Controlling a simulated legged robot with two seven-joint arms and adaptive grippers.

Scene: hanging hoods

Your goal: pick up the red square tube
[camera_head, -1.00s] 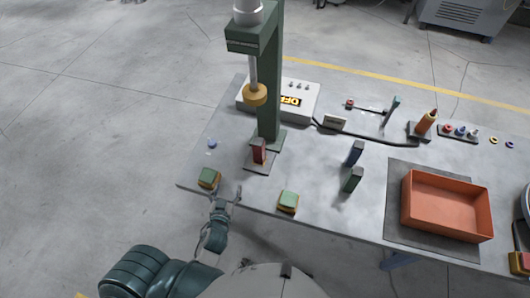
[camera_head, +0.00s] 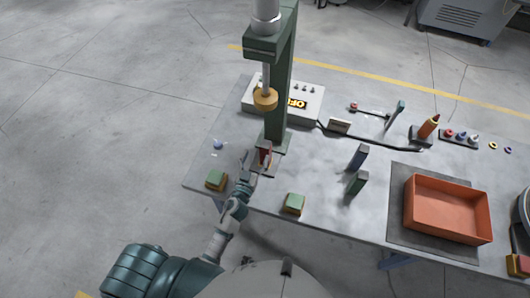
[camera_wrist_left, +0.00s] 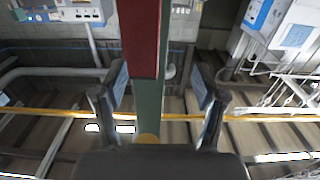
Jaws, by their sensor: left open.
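The red square tube (camera_head: 265,154) stands upright on the small base plate at the foot of the green press, under its yellow-tipped ram (camera_head: 265,98). My left gripper (camera_head: 252,162) is right beside the tube on its near left side. In the left wrist view the tube (camera_wrist_left: 139,35) fills the upper middle, and the left gripper's open fingers (camera_wrist_left: 158,95) stand on either side of its line, apart from it. The fingers are partly hidden against the tube in the head view. My right gripper is not in view.
The green press column (camera_head: 280,90) rises just behind the tube. Two green-topped buttons (camera_head: 216,179) (camera_head: 293,203) flank the near table edge. A blue block (camera_head: 357,158) and a dark green block (camera_head: 356,183) stand to the right. An orange tray (camera_head: 446,208) is further right.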

